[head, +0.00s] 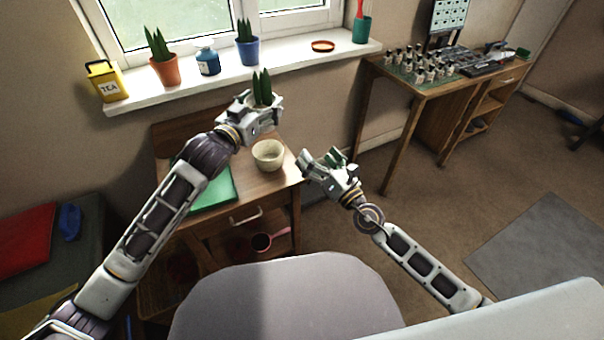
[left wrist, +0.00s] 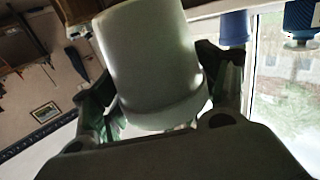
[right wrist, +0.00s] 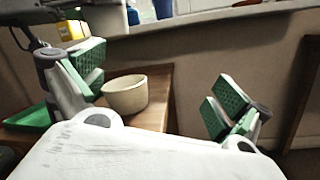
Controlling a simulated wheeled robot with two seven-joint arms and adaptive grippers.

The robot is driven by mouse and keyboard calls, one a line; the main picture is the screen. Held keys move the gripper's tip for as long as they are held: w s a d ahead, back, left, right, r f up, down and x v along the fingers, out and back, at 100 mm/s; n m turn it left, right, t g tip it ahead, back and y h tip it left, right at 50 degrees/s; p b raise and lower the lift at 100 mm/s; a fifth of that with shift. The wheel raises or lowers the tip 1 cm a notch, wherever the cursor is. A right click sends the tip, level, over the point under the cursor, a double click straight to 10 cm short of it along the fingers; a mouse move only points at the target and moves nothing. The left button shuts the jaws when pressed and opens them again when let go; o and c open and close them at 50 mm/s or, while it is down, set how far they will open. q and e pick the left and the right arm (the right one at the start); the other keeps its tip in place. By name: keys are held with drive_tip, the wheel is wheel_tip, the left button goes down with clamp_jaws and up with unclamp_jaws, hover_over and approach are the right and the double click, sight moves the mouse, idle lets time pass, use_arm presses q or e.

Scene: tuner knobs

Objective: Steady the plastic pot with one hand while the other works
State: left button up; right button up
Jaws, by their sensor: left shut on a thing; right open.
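A pale plastic pot (left wrist: 155,65) is held between the fingers of my left gripper (head: 264,106), and it fills the middle of the left wrist view. A green spiky plant (head: 262,86) rises from it in the head view. The gripper hides much of the pot there. The pot is above the back of the small desk. A cream bowl-like pot (head: 268,154) stands upright on the desk; it also shows in the right wrist view (right wrist: 125,95). My right gripper (head: 325,162) is open and empty, to the right of the cream pot and apart from it.
A side table (head: 400,80) carries many small parts.

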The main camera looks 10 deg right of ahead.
sight(279, 158)
drive_tip(key=s+a+f+n+g+y, duration=0.2)
drive_tip(key=a+f+n+g+y, duration=0.1)
drive_tip(key=n, duration=0.5)
drive_tip(key=shift+s+a+f+g, duration=0.25)
drive_tip(key=shift+a+f+g, duration=0.35)
drive_tip(key=shift+a, duration=0.25)
drive_tip(key=shift+r, duration=0.1)
drive_tip(key=shift+w+a, duration=0.1)
drive_tip(key=shift+x, duration=5.85)
drive_tip(key=c, duration=0.9)
